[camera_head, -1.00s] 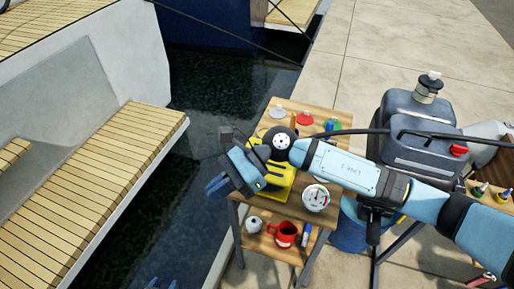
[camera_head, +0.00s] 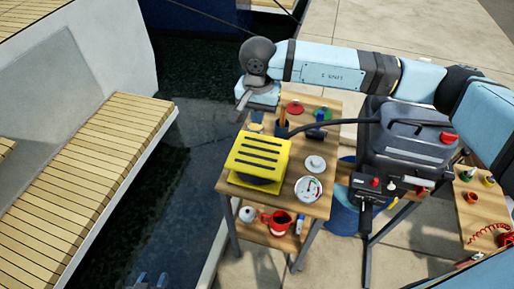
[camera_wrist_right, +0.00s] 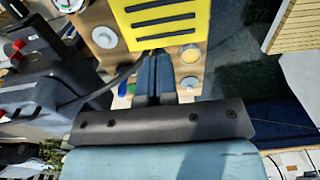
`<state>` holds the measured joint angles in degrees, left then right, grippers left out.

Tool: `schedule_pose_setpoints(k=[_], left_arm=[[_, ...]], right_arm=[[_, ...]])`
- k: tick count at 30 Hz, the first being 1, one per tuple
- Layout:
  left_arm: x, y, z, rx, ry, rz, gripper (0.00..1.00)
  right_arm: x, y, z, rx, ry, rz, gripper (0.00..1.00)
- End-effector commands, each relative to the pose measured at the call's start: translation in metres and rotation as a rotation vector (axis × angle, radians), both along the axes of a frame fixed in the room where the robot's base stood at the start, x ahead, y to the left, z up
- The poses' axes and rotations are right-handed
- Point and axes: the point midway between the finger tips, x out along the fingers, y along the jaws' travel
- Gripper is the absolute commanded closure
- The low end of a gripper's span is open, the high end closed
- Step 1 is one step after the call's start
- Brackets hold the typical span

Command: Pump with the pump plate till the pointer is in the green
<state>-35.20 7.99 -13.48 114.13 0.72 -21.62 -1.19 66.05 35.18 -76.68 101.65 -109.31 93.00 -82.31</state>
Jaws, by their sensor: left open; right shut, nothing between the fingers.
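The yellow pump plate (camera_head: 258,155) with dark slots sits on a dark base on the wooden table. It also shows in the right wrist view (camera_wrist_right: 165,22). The round white gauge (camera_head: 309,189) lies to its right; red and green marks show on the dial, but the pointer's exact reading is too small to tell. My right gripper (camera_head: 243,112) is shut and empty beyond the plate's far edge; in the right wrist view its fingers (camera_wrist_right: 155,58) end close to that edge. Only the tips of my left gripper (camera_head: 153,281) show at the bottom, open and away from the table.
A white knob (camera_head: 315,164), a red disc (camera_head: 295,108) and a dark cup (camera_head: 282,128) stand on the table. A red mug (camera_head: 277,222) is on the lower shelf. A dark outboard motor (camera_head: 408,140) with a hose stands to the right. Water lies left.

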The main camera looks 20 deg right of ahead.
Motion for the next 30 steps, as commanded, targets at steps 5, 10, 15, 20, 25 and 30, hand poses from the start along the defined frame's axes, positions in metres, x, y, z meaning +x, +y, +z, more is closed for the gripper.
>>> schedule_pose_setpoints(k=[5, 10, 15, 20, 25, 30], left_arm=[[0.001, 0.0, 0.004, -0.001, -0.004, 0.0, 0.57], [0.001, 0.0, 0.01, -0.001, -0.004, 0.0, 0.57], [0.001, 0.0, 0.017, -0.001, -0.004, 0.0, 0.57], [0.001, 0.0, 0.022, -0.001, -0.003, 0.0, 0.57], [0.0, 0.0, 0.026, 0.0, -0.001, 0.0, 0.57], [0.0, 0.0, 0.027, 0.0, 0.0, 0.0, 0.57]], right_arm=[[0.0, 0.0, -0.008, 0.0, 0.002, -0.001, 1.0], [-0.001, 0.0, -0.035, 0.002, 0.005, -0.001, 1.0], [-0.001, 0.0, -0.073, 0.001, 0.005, -0.002, 1.0], [-0.001, 0.001, -0.104, 0.002, 0.005, -0.001, 1.0], [-0.001, 0.001, -0.128, 0.002, 0.003, -0.001, 1.0], [0.0, 0.001, -0.139, 0.003, 0.001, -0.001, 1.0]])
